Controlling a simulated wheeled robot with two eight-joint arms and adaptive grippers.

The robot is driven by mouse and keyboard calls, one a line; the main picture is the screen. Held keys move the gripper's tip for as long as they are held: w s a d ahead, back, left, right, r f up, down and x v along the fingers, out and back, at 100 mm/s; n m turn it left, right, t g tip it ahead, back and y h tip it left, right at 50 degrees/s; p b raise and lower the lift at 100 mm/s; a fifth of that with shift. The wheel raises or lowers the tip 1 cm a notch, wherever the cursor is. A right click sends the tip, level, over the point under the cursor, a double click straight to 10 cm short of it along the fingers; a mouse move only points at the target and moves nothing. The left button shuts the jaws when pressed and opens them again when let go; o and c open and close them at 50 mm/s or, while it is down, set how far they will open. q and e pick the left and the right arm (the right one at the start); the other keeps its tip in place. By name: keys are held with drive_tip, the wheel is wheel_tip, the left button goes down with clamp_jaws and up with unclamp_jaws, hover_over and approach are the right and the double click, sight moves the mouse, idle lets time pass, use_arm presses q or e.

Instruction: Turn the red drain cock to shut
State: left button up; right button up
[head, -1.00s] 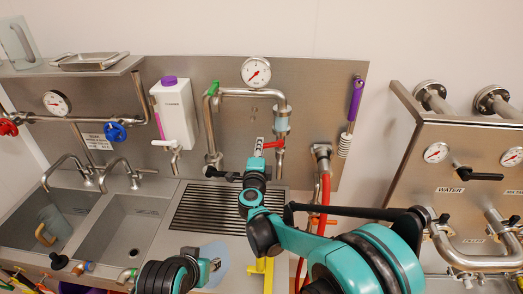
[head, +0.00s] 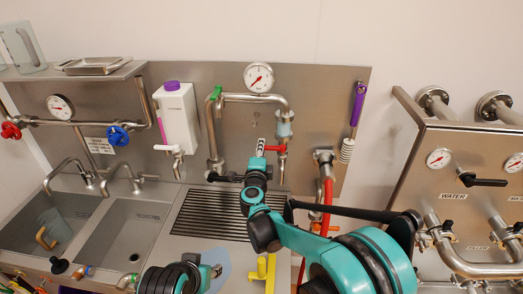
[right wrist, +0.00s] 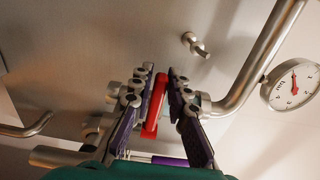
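The red drain cock (head: 274,148) sits on the vertical pipe below the sight glass, under the pressure gauge. Its red lever (right wrist: 154,106) shows in the right wrist view between the two fingers of my right gripper (right wrist: 161,95). The fingers stand apart on either side of the lever; it is close to the left finger, and a narrow gap shows on the right. Contact is unclear. In the head view my right gripper (head: 259,148) is just left of the cock. My left arm shows at the bottom, but its fingers cannot be made out (head: 215,271).
A green-handled valve (head: 215,93) and a pressure gauge (head: 258,77) are on the pipe above. A red hose (head: 327,193) hangs to the right. The ribbed drainboard (head: 212,212) lies below. A white canister (head: 176,115) is mounted left.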

drive_tip(key=o, duration=0.4)
drive_tip(key=shift+a, duration=0.15)
drive_tip(key=s, duration=0.9)
drive_tip(key=shift+b, duration=0.35)
